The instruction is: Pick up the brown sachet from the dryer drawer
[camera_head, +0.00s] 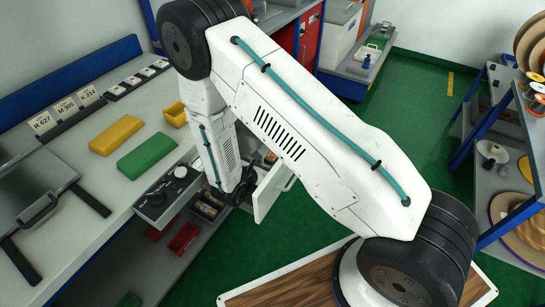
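A drawer with a white front (270,194) and a handle stands pulled out below the edge of the workbench, in the middle of the picture. Small brown and tan items show inside it, some left of my forearm (208,208) and some right of it (269,158). I cannot tell which of them, if any, is the brown sachet. My arm reaches down over the drawer, and its dark end (241,192) is at the drawer behind the white front. My gripper's fingers are not clear there, so I cannot see whether it holds anything.
The workbench (75,180) carries yellow (116,135) and green (147,156) blocks, a knobbed control box (168,192) and a grey lidded device (35,200). Red bins (183,238) sit on its lower shelf. A rack (490,150) stands right. Green floor lies between.

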